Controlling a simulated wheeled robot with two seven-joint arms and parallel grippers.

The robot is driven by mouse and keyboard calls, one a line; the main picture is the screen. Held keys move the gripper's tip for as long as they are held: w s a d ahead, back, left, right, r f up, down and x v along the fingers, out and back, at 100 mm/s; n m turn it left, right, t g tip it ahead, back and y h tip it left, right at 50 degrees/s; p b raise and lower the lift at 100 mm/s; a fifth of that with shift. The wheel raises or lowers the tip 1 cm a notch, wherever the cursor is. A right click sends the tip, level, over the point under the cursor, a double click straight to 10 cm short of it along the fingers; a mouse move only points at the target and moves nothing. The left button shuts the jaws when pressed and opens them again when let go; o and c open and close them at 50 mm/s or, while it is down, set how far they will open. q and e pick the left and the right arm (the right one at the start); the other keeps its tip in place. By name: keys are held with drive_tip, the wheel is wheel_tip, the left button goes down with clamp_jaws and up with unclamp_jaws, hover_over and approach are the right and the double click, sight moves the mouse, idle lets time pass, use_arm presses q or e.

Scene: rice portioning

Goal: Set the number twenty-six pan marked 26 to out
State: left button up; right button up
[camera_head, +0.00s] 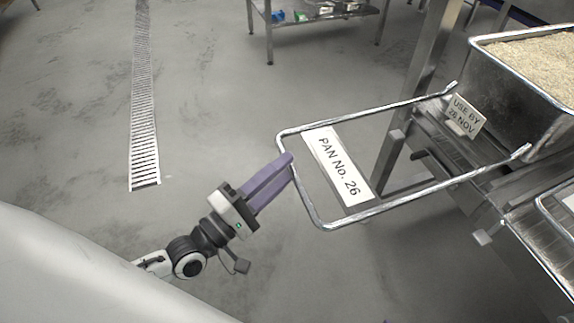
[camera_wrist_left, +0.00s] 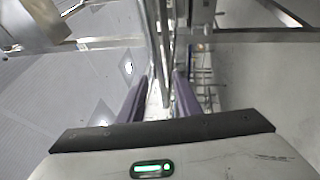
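The number twenty-six pan (camera_head: 492,84) is a metal pan of pale grain at the upper right. Its wire handle (camera_head: 376,118) reaches out left over the floor and carries a white plate reading "PAN No. 26" (camera_head: 338,167). My left gripper (camera_head: 290,158) has its purple fingertips at the handle's outer end bar. In the left wrist view, the fingers (camera_wrist_left: 160,88) stand apart, with thin metal bars showing in the gap. Whether they touch the handle is not clear. A small purple patch at the bottom edge of the head view may be my right gripper (camera_head: 387,321).
A "USE BY 26 NOV" card (camera_head: 465,115) stands at the pan's front. A metal rack (camera_head: 418,70) is beneath and beside the pan. Part of another wire-rimmed item (camera_head: 545,207) shows at the right edge. A steel table (camera_head: 318,16) stands at the back. The floor at left is clear.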

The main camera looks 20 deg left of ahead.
use_arm(q)
drive_tip(key=v, duration=0.8)
drive_tip(key=shift+s+a, duration=0.15)
drive_tip(key=shift+s, duration=0.15)
use_arm(e)
drive_tip(key=shift+s, duration=0.1)
